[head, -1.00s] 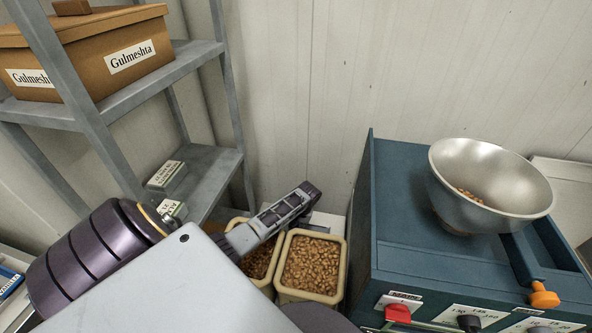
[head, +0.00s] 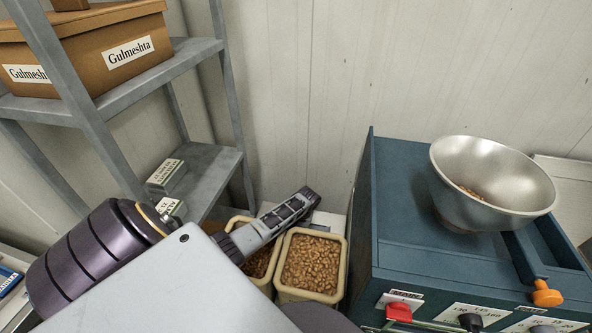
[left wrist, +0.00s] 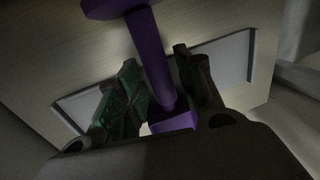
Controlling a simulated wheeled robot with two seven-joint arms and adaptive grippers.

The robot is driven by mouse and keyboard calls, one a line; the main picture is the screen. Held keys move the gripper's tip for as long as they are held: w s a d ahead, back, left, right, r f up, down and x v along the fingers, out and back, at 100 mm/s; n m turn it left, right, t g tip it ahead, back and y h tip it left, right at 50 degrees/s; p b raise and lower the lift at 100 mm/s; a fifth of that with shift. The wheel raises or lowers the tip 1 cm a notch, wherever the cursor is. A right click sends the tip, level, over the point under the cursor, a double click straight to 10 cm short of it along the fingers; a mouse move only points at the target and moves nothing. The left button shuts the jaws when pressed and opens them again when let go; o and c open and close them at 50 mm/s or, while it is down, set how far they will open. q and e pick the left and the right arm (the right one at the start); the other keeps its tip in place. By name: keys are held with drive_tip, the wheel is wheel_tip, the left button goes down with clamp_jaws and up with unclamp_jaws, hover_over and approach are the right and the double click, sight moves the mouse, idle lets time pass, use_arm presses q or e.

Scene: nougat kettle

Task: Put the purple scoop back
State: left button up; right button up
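The purple scoop (left wrist: 150,52) shows in the left wrist view. Its handle runs from the top down between the two fingers of my left gripper (left wrist: 160,85), with a wider purple part at the top edge and a purple block at the handle's lower end. The fingers stand close on both sides of the handle and look shut on it, though the picture is dark. In the head view I cannot make out the scoop or the left fingertips; my own arm covers the lower left. My right gripper is in neither view.
Two cream tubs of nuts (head: 345,262) stand beside a blue machine (head: 395,200) with a steel bowl (head: 510,212) on top. A grey shelf rack (head: 165,68) at the left holds a cardboard box (head: 70,48) and small labelled boxes (head: 164,176).

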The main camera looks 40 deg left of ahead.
use_arm(q)
drive_tip(key=shift+r, duration=0.1)
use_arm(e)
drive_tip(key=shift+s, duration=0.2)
use_arm(q)
drive_tip(key=shift+v, duration=0.75)
drive_tip(key=p+v, duration=0.1)
drive_tip(key=v, duration=0.9)
drive_tip(key=shift+r+p, duration=0.25)
drive_tip(key=shift+p, duration=0.15)
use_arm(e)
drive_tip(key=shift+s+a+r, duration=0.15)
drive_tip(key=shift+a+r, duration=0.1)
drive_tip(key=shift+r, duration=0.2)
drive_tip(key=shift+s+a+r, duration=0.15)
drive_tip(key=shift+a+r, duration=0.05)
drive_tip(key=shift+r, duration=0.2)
use_arm(q)
drive_tip(key=shift+d, duration=0.1)
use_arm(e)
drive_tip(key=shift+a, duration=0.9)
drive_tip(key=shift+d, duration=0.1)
